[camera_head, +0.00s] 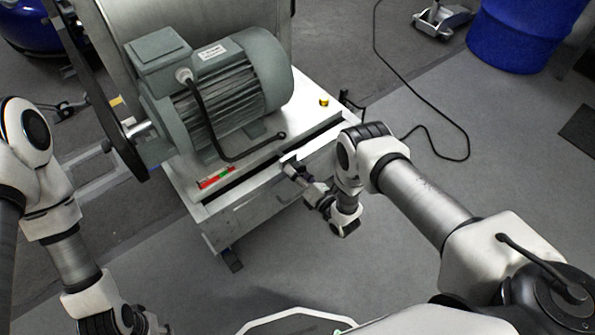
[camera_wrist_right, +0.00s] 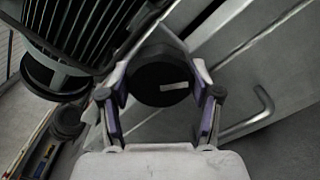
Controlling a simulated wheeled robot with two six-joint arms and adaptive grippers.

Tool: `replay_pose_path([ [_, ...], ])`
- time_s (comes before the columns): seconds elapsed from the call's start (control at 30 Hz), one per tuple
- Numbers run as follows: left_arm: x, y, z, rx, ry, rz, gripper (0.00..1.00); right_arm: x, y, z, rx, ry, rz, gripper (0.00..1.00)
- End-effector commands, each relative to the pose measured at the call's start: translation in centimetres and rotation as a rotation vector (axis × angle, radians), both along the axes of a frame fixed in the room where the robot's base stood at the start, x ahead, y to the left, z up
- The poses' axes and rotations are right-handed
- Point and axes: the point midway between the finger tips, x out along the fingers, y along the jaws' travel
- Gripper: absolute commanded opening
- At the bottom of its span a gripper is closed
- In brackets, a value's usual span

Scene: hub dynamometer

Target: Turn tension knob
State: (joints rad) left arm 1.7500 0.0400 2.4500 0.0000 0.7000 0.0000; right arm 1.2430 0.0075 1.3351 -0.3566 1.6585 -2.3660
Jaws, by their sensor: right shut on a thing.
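The tension knob (camera_wrist_right: 160,76) is a black round knob with a pale mark on its face, seen in the right wrist view. My right gripper (camera_wrist_right: 159,88) has its two fingers on either side of the knob and is shut on it. In the head view my right gripper (camera_head: 294,167) is at the front edge of the machine's cart, and the knob there is hidden or too small to tell. My left gripper (camera_head: 150,323) is partly cut off at the bottom left of the head view, away from the machine, and its jaws do not show clearly.
A grey-green motor (camera_head: 225,80) stands on the metal cart (camera_head: 250,205), with a black belt (camera_head: 105,110) on its left. A red and green strip (camera_head: 215,178) and a yellow button (camera_head: 324,101) are on the cart top. A bent metal handle (camera_wrist_right: 262,105) is right of the knob.

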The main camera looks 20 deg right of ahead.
Motion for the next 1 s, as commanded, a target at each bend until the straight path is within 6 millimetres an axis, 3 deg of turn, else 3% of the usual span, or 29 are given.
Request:
replay_pose_path([
  [0.07,0.0,0.0,0.0,0.000,0.000,0.000,0.37,-0.2,0.0,-0.2,0.000,0.005,0.001,0.28],
  [0.1,0.0,0.0,0.0,0.000,0.000,0.000,0.37,-0.2,0.0,-0.2,0.000,0.006,0.002,0.67],
  [0.17,0.0,0.0,0.0,0.000,0.000,0.000,0.37,-0.2,0.0,-0.2,0.000,0.005,0.001,0.88],
  [0.57,0.0,0.0,0.0,0.000,0.000,0.000,0.37,-0.5,-0.2,-0.1,0.001,0.003,0.000,0.88],
  [0.67,0.0,0.0,0.0,0.000,0.000,0.000,0.37,-1.8,-0.7,-0.1,0.002,0.006,-0.001,0.88],
  [1.0,0.0,0.0,0.0,0.000,0.000,0.000,0.37,-9.6,-3.5,-0.2,0.001,0.007,-0.002,0.88],
])
